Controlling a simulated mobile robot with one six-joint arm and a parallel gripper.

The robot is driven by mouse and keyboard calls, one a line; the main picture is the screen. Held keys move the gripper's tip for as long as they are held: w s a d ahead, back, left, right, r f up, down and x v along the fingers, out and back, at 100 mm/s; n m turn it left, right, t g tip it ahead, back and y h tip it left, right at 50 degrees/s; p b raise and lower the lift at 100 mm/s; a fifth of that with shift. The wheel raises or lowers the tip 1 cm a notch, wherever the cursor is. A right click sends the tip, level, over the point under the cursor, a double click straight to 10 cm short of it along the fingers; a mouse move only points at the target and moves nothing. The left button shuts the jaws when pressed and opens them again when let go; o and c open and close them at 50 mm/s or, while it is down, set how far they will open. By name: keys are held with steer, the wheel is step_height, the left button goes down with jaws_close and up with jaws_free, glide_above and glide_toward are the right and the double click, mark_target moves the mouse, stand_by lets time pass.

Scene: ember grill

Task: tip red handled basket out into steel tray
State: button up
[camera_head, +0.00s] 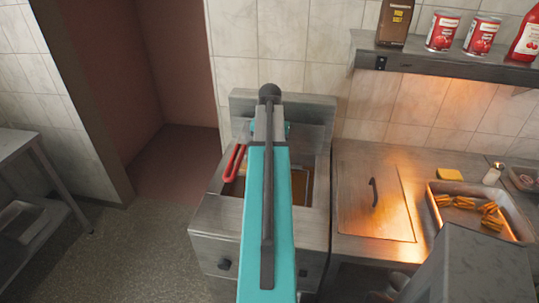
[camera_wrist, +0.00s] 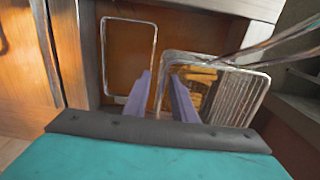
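The basket's red handle (camera_head: 235,162) sticks up at the left side of the fryer in the head view; my arm hides most of the fryer well. In the wrist view a wire basket (camera_wrist: 240,98) with yellow-orange food inside sits low in the well, its long handle rods running to the upper right. My gripper (camera_wrist: 161,76) is open over the well, its two purple fingers apart on either side of the basket's left rim. I cannot tell if they touch it. The steel tray (camera_head: 512,222) is on the right counter and holds several golden food pieces.
An empty-looking wire frame (camera_wrist: 104,60) lies left of the basket. A lidded counter section with a dark handle (camera_head: 374,192) lies between fryer and tray. A shelf (camera_head: 430,64) with cans and bottles hangs above the counter. A side table (camera_head: 22,140) stands at far left.

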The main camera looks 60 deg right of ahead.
steer(key=shift+f+b, duration=0.7)
steer(key=shift+f, duration=0.65)
steer(key=shift+c, duration=0.4)
jaws_close()
steer(key=shift+o, duration=0.4)
jaws_free()
steer(key=shift+r, duration=0.1)
steer(key=shift+r+p, duration=4.35)
steer(key=shift+r, duration=2.45)
